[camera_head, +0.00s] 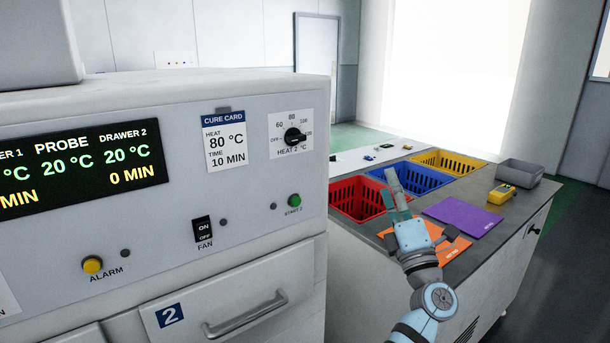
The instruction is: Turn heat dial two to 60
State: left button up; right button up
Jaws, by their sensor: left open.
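The heat two dial (294,136) is a black knob on a white plate marked HEAT 2 °C, at the upper right of the machine's front panel. Its scale shows OFF, 60, 80 and 100. The knob's pointer looks turned to the right, but it is too small to read exactly.
The machine panel has a display (75,165) reading Drawer 2 at 20 °C, a cure card (224,140) reading 80 °C, 10 MIN, a fan switch (202,229) and a green start button (294,200). A drawer handle (245,317) juts out below. Red (345,204), blue (440,187) and yellow (470,169) baskets sit in the bench.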

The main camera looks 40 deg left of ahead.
pick_arm(q)
jog(key=s+a+r+n+g+y, duration=0.35)
jog(key=s+r+n+g, duration=0.45)
jog(key=n, duration=0.5)
jog(key=n+g+h+p, duration=0.3)
jog(key=n+h+p, duration=0.2)
jog(key=n+p, duration=0.1)
send_near(299, 138)
jog(key=shift+y, duration=0.25)
jog(key=x, duration=0.8)
jog(key=shift+w+a+f, duration=0.2)
jog(key=shift+a, duration=0.05)
jog(key=c, duration=1.2)
jog(key=shift+o, duration=0.2)
